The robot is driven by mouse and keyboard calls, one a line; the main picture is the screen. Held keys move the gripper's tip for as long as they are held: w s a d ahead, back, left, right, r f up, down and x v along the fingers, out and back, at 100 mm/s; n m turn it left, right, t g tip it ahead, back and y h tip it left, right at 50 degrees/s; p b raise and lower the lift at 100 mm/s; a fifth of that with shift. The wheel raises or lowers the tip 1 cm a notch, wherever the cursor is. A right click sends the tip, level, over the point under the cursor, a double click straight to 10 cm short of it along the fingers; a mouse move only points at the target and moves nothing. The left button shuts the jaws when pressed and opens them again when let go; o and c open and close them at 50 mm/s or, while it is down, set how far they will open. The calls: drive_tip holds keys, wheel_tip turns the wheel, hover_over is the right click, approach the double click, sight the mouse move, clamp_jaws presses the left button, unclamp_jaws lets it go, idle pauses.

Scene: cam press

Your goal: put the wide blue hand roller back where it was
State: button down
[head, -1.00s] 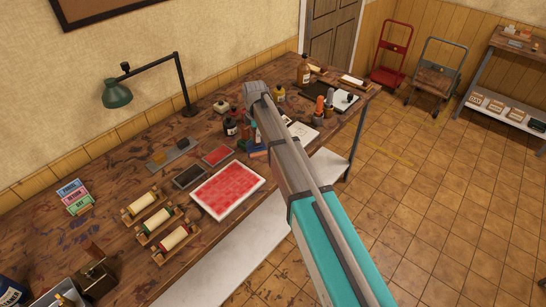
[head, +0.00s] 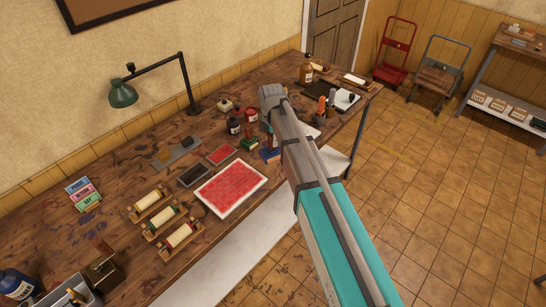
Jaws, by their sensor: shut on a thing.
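My arm (head: 310,165) reaches across the table from the lower right, its bent joint (head: 271,92) above the far part. My gripper does not show; it is hidden behind the arm or out of frame, and so is anything it holds. I cannot make out the wide blue hand roller. A small blue item (head: 269,156) lies beside the arm, partly covered; I cannot tell what it is. Wooden cradles with pale rollers (head: 160,220) stand in a row at the near left of the table.
A red slab on a white-edged plate (head: 232,187) lies mid-table, with dark and red pads (head: 194,175) behind it. Bottles (head: 234,126) stand near the arm. A green lamp (head: 122,94) stands at the wall. Hand trucks (head: 398,50) stand on the floor beyond. The floor at right is clear.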

drive_tip(key=s+d+r+n+p, duration=0.2)
drive_tip(key=s+d+r+n, duration=0.1)
drive_tip(key=s, duration=0.3)
drive_tip(key=shift+s+d+r, duration=0.15)
drive_tip(key=shift+d+r, duration=0.15)
drive_tip(key=shift+d, duration=0.2)
drive_tip(key=w+a+f+b, duration=0.1)
drive_tip(key=w, duration=0.2)
drive_tip(key=w+a+f+b, duration=0.1)
drive_tip(key=w+f, duration=0.1)
drive_tip(key=w, duration=0.1)
drive_tip(key=w+a+f+b, duration=0.1)
drive_tip(key=w+b, duration=0.1)
drive_tip(key=w, duration=0.1)
drive_tip(key=shift+a+f, duration=0.15)
drive_tip(key=shift+f, duration=0.1)
drive_tip(key=shift+w+a+f+b, duration=0.2)
drive_tip(key=shift+w+f+b, duration=0.35)
drive_tip(key=shift+f+b, duration=0.2)
drive_tip(key=shift+w+a+f+b, duration=0.25)
drive_tip(key=shift+w+f+b, duration=0.35)
drive_tip(key=shift+f+b, duration=0.2)
drive_tip(key=shift+w+a+f+b, duration=0.2)
drive_tip(key=shift+w+f+b, duration=0.35)
drive_tip(key=shift+f+b, duration=0.2)
